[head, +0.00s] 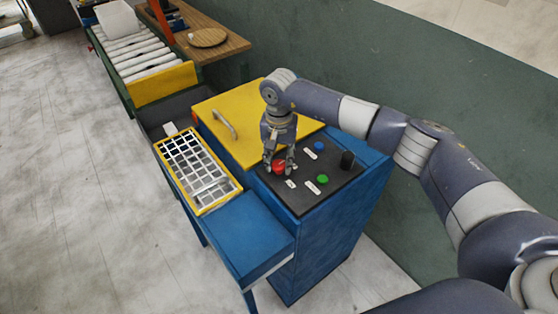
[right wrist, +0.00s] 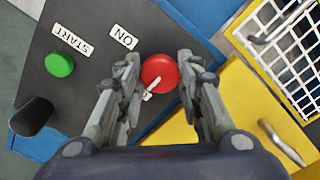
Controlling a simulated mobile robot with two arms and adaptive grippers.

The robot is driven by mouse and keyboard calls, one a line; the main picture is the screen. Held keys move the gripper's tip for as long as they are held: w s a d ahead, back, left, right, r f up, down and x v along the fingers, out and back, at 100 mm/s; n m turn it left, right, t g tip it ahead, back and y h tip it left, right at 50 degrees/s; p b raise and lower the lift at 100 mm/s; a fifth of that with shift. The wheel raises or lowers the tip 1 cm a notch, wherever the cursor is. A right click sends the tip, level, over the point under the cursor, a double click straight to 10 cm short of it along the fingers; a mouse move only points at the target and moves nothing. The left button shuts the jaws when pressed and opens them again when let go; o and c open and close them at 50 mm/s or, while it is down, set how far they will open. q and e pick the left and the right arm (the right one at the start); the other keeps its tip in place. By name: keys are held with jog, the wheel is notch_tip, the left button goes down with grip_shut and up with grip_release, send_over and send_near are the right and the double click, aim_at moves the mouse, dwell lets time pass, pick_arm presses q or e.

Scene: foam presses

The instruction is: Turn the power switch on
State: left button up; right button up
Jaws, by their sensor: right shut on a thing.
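The power switch is a round red knob (head: 279,167) on the dark control panel (head: 335,183) of the blue machine. In the right wrist view the red knob (right wrist: 160,72) shows between my fingertips, with a small white pointer at its lower edge. An "ON" label (right wrist: 124,37) lies up and left of it there. My right gripper (head: 279,168) reaches down from above and is shut on the red knob; in the right wrist view its fingers (right wrist: 158,75) stand on either side. My left gripper is not in view.
A green button (head: 323,179) with a "START" label (right wrist: 73,39), a blue button (head: 319,146) and a black cylinder (head: 347,160) share the panel. A yellow lid (head: 225,105) with a handle and a white wire grid (head: 200,165) adjoin it. A roller conveyor (head: 132,50) stands behind.

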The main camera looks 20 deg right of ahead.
jog(key=m+b, duration=0.4)
jog(key=shift+f+b, duration=0.2)
jog(key=shift+b, duration=0.2)
jog(key=m+b, duration=0.3)
jog(key=m, duration=0.1)
jog(key=m+b, duration=0.2)
jog(key=m, duration=0.2)
jog(key=shift+r+b, duration=0.1)
jog(key=shift+b, duration=0.25)
jog(key=m+b, duration=0.2)
jog(key=m, duration=0.3)
jog(key=shift+r, duration=0.1)
jog(key=shift+m, duration=0.4)
jog(key=o, duration=1.1)
jog(key=shift+c, duration=0.2)
jog(key=shift+r, duration=0.15)
